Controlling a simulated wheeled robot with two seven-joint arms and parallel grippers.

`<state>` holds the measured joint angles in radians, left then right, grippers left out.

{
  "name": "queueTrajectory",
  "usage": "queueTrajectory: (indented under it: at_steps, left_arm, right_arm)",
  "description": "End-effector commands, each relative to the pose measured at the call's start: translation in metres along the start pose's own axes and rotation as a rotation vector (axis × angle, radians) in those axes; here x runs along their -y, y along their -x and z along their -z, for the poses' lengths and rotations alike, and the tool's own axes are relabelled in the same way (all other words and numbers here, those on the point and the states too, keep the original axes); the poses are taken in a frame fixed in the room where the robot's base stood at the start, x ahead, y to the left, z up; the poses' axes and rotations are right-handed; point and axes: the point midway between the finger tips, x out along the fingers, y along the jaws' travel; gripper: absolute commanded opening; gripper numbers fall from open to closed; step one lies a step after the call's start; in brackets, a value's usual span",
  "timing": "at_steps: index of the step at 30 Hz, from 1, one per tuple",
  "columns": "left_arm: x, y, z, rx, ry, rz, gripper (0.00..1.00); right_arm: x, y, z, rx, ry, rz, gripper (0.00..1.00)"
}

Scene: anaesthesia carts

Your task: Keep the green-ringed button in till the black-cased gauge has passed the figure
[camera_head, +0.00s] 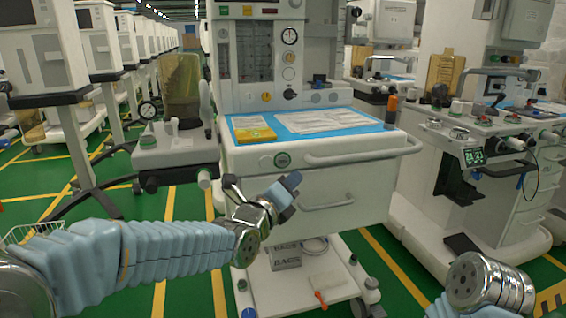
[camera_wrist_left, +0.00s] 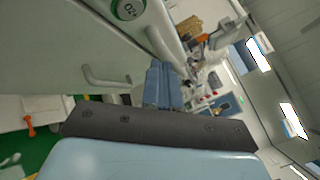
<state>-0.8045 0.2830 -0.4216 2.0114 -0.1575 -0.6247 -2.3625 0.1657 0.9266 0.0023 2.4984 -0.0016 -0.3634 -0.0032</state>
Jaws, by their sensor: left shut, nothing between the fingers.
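The green-ringed button (camera_head: 282,160) is on the front edge of the middle cart, left of its long handle. In the left wrist view a green-ringed round button (camera_wrist_left: 130,9), marked O2+, is cut by the top edge. My right gripper is out of view; only part of that arm shows at lower right.
A blue mat (camera_head: 350,117) with papers and a yellow packet (camera_head: 250,135) covers the cart top. A drawer handle (camera_head: 326,201) juts out close right of my left gripper. Other carts stand left and right. Green floor shows between them.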

Motion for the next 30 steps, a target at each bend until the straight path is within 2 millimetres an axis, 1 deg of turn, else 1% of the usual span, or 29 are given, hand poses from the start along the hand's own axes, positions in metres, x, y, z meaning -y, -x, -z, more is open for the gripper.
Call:
queueTrajectory:
  at_steps: [1,5,7,12,18,30]
  left_arm:
    - [-0.003,-0.006,-0.005,0.001,-0.001,-0.004,0.00]
    - [-0.012,-0.018,-0.015,0.000,0.000,-0.003,0.00]
    - [-0.019,-0.024,-0.017,0.000,0.000,-0.002,0.00]
    - [-0.026,-0.034,-0.024,-0.001,0.000,-0.002,0.00]
    - [-0.028,-0.038,-0.027,-0.001,0.001,-0.001,0.00]
    - [-0.028,-0.038,-0.027,-0.001,0.001,-0.001,0.00]
  right_arm:
    - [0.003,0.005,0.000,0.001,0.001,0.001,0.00]
    - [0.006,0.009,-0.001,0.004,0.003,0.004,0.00]
    - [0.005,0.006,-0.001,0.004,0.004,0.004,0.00]
    - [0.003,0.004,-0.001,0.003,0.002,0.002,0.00]
    - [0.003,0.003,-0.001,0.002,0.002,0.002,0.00]
    - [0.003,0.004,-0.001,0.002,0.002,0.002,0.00]
